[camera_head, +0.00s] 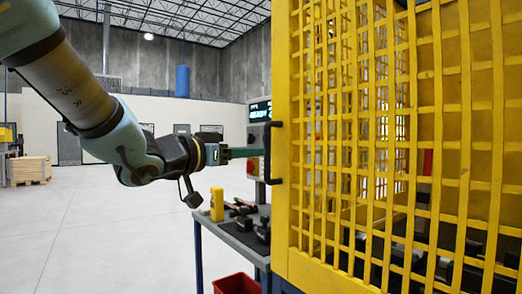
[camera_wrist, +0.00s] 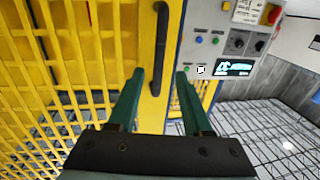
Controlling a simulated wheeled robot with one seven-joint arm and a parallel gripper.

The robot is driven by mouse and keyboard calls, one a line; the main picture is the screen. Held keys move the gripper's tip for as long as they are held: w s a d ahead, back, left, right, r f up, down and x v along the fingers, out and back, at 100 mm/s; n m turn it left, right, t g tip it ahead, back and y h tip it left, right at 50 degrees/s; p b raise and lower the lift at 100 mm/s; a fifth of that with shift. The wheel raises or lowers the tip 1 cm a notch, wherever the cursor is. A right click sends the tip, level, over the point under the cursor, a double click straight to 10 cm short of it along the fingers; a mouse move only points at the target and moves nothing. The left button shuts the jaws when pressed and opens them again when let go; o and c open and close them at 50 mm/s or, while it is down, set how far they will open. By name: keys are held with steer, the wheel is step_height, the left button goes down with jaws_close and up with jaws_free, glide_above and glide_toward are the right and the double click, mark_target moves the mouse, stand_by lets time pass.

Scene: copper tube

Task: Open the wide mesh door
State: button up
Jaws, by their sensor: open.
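The wide mesh door (camera_head: 450,150) is yellow with a square grid and fills the right of the head view. It looks closed. Its black vertical handle (camera_head: 268,152) is on the left edge of its frame. The handle also shows in the wrist view (camera_wrist: 161,50), with the yellow mesh (camera_wrist: 85,45) to its left. My gripper (camera_head: 255,152) is near the handle in the head view. In the wrist view my gripper (camera_wrist: 160,74) is open, its two green fingers apart, with the lower part of the handle seen between them. I cannot tell whether they touch it.
A control panel (camera_wrist: 225,40) with buttons and a lit display stands beside the door. A small work table (camera_head: 232,240) with a yellow bottle (camera_head: 217,204) and dark tools is below my arm, and a red bin (camera_head: 236,284) is under it. Open floor lies to the left.

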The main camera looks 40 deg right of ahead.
steer(key=p, duration=0.1)
glide_above(267, 179)
steer(key=shift+w+d, duration=0.3)
jaws_close()
stand_by(0.3)
stand_by(1.0)
